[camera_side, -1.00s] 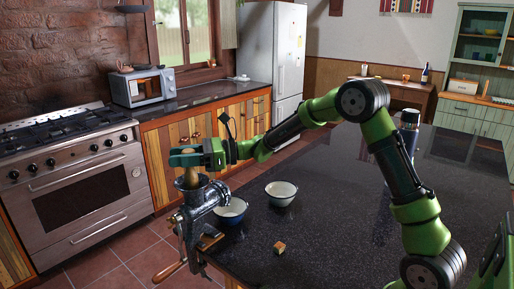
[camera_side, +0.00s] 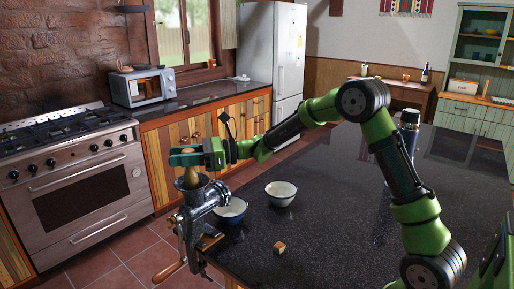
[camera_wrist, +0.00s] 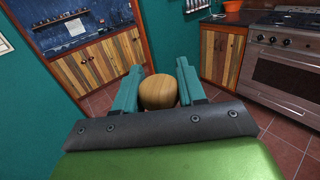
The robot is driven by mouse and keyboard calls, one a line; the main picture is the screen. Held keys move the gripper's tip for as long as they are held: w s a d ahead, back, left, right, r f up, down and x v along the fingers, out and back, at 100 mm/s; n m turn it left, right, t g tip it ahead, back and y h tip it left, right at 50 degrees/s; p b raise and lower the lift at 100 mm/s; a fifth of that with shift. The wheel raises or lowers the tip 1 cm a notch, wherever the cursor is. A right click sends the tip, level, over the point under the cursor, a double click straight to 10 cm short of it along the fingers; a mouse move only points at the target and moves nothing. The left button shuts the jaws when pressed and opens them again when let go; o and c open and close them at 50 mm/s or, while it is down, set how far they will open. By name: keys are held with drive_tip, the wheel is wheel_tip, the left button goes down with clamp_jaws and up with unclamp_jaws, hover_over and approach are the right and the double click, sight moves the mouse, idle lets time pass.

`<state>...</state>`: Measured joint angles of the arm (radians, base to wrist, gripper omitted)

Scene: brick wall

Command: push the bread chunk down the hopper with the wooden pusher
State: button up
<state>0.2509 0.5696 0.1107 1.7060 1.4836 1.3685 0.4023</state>
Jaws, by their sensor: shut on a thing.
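My gripper (camera_side: 188,159) is shut on the wooden pusher (camera_side: 190,177), which points down into the hopper (camera_side: 203,193) at the top of the metal grinder. In the wrist view the pusher's round wooden top (camera_wrist: 158,92) sits between my two teal fingers. The pusher's lower end is hidden inside the hopper. A small bread chunk (camera_side: 279,247) with a brown crust lies on the dark counter, to the right of the grinder and apart from it. Whether any bread is inside the hopper cannot be seen.
The grinder is fixed at the counter's edge, with its wooden-handled crank (camera_side: 170,270) hanging below. A flask (camera_side: 408,122) stands behind my arm. The right counter is mostly clear.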

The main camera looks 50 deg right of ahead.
drive_tip(key=shift+f, duration=0.9)
idle(3.5)
drive_tip(key=shift+r, duration=0.1)
idle(0.3)
wheel_tip(320, 180, up, 7)
drive_tip(key=shift+r, duration=0.15)
idle(0.9)
idle(0.5)
